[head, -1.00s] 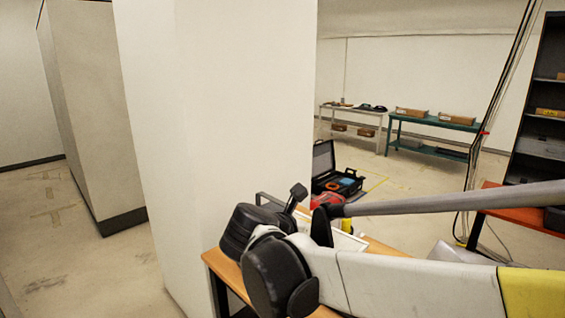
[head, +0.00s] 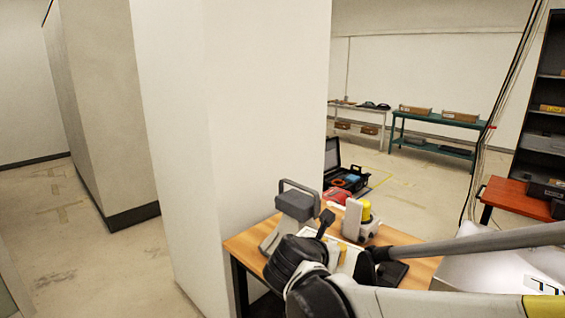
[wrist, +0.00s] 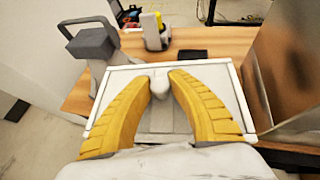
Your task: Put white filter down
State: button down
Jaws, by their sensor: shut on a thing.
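A grey device with a handle (head: 297,203) stands on the table, left of the tray. A white and yellow device (head: 359,219) stands behind the tray, with a dark flat item (wrist: 193,55) near it. A large white pillar (head: 240,130) is close on the left.

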jog(key=s+d+f+n+y+b, duration=0.2)
jog(key=d+f+b, duration=0.3)
jog(key=f, duration=0.7)
jog(key=shift+s+d+f+t+b, duration=0.2)
jog(key=shift+s+d+t+b, duration=0.2)
jog(key=shift+d, duration=0.85)
jog(key=shift+d, duration=0.1)
